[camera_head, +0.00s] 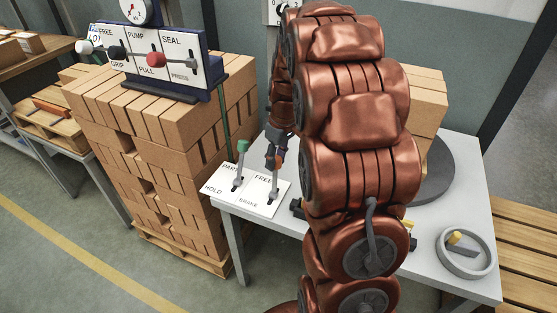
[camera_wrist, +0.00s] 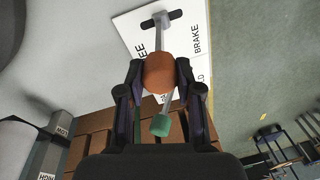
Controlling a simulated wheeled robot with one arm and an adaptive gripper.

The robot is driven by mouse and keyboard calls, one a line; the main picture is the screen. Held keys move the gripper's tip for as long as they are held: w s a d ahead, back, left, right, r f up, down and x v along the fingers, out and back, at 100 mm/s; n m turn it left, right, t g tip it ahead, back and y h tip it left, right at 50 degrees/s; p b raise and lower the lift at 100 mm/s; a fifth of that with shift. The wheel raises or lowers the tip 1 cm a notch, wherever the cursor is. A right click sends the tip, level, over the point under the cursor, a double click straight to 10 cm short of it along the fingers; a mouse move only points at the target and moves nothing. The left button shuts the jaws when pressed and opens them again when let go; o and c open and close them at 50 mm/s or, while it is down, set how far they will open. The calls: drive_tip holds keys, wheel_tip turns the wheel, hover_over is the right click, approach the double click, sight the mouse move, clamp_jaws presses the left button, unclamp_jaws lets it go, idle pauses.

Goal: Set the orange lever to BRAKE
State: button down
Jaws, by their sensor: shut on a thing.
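The orange lever's round knob (camera_wrist: 158,73) sits between my two fingers in the wrist view. My gripper (camera_wrist: 157,78) is shut on it. The lever's grey shaft (camera_wrist: 162,38) runs to a dark slot in a white plate, between the words FREE and BRAKE. It meets the slot near its middle. In the head view the orange knob (camera_head: 271,161) is partly hidden by my gripper (camera_head: 275,152). The white plate (camera_head: 257,207) shows FREE at the far side and BRAKE at the near side.
A green-knobbed lever (camera_head: 242,147) stands close by on the same plate; its knob (camera_wrist: 160,124) also shows in the wrist view. A brick stack (camera_head: 170,130) with a lever panel (camera_head: 150,63) stands to the left.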

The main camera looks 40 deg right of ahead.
drive_tip(key=s+a+f+t+h+b, duration=0.1)
drive_tip(key=s+a+h+b, duration=0.1)
drive_tip(key=s+a+b, duration=0.2)
drive_tip(key=shift+a+f+t+h, duration=0.15)
drive_tip(key=shift+a+t+h, duration=0.25)
drive_tip(key=shift+a, duration=0.95)
drive_tip(key=shift+s, duration=0.1)
drive_tip(key=c, duration=0.8)
unclamp_jaws()
drive_tip(key=shift+a, duration=0.1)
drive_tip(key=shift+o, duration=0.2)
